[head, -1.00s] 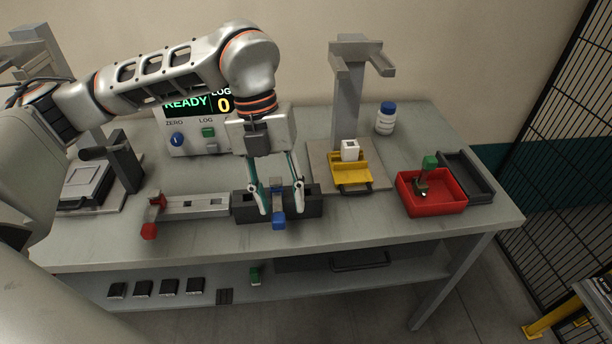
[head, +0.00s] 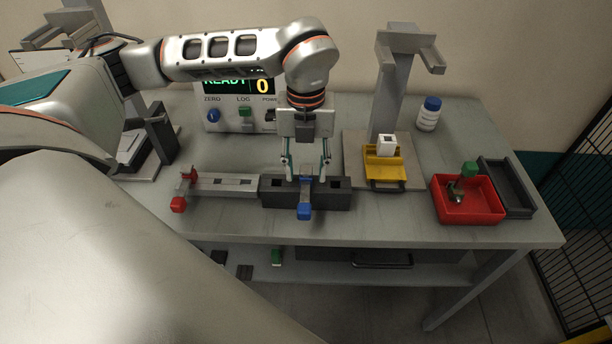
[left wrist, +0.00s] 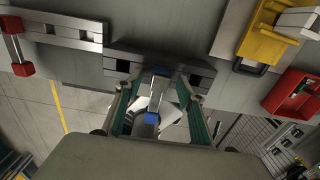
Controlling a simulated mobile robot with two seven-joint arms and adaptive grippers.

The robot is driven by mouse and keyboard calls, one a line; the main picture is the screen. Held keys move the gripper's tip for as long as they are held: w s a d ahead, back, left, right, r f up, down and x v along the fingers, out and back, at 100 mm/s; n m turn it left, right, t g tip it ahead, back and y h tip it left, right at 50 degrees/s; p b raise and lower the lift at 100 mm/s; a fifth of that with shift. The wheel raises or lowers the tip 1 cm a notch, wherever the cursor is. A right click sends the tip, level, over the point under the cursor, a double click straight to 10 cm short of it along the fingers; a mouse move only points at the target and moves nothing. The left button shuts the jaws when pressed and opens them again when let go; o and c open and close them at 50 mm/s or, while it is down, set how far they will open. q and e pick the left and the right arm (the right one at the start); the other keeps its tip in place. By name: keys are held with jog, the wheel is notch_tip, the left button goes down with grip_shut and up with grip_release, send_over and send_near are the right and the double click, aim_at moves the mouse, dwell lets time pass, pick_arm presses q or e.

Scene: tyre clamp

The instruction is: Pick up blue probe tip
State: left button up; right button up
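The blue probe tip (head: 304,211) sits in a dark slotted block (head: 337,200) near the table's front edge. Its blue end sticks out at the front, and a grey shaft with a second blue part shows behind it. My left gripper (head: 306,180) points down over the block, with its fingers apart on either side of the tip. In the left wrist view the blue end (left wrist: 152,118) lies between the two open fingers (left wrist: 158,108), with gaps at both sides. I see no finger contact. My right gripper is not in view.
A grey bar with a red-ended part (head: 178,204) lies left of the block. To the right stand a yellow holder (head: 384,170) with a white cube, a red tray (head: 468,212) holding a green-topped part, a dark tray, and a white bottle (head: 428,115). A display box stands behind.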

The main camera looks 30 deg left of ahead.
pick_arm(q)
jog(key=shift+f, duration=0.2)
grip_shut()
jog(key=shift+r, duration=0.15)
